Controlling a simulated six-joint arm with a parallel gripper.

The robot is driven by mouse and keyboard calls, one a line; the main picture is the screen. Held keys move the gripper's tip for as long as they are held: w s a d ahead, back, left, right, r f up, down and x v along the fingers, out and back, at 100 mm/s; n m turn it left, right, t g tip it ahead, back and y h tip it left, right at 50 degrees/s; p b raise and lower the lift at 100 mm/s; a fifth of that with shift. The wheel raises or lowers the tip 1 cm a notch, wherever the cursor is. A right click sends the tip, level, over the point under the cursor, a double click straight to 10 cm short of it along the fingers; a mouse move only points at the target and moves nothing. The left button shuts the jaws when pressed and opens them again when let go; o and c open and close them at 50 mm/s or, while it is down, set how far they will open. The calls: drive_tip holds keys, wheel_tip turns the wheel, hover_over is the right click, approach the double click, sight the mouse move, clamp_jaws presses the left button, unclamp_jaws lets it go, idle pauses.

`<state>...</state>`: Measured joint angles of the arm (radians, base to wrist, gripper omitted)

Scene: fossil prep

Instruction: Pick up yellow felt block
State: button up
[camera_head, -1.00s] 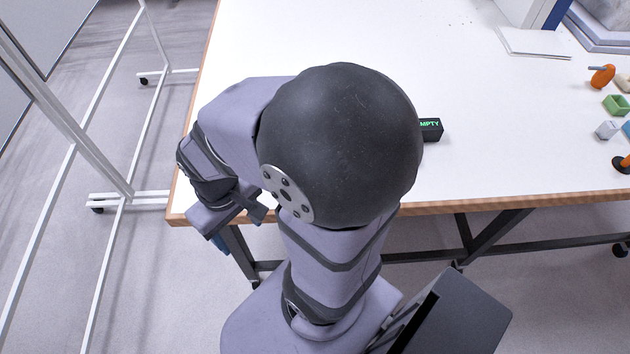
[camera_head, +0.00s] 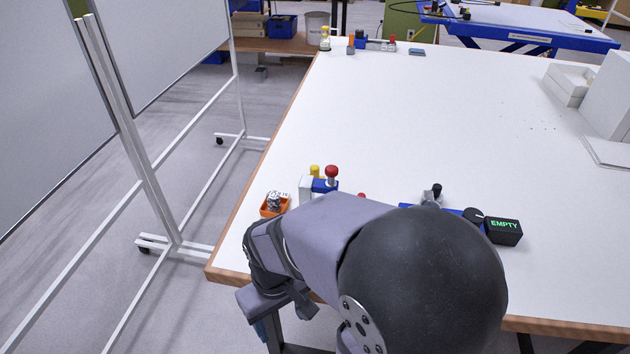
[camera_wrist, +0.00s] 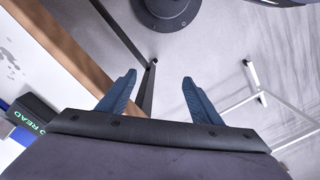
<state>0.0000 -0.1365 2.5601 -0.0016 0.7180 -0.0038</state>
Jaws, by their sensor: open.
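I cannot clearly make out a yellow felt block in either view. A small yellow piece (camera_head: 315,170) stands near the table's front left, beside a red knob, too small to identify. My gripper (camera_wrist: 158,88) is open and empty in the wrist view, its two blue fingers apart over the floor beyond the table edge. In the head view my arm covers part of the front left of the table, and the gripper hangs mostly hidden at its front edge.
The white table (camera_head: 430,120) is mostly clear in the middle. Small items line the far edge. A white-framed stand (camera_head: 165,150) is on the left.

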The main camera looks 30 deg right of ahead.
idle(0.3)
drive_tip(key=c, duration=0.4)
drive_tip(key=shift+r, duration=0.1)
drive_tip(key=shift+c, duration=0.2)
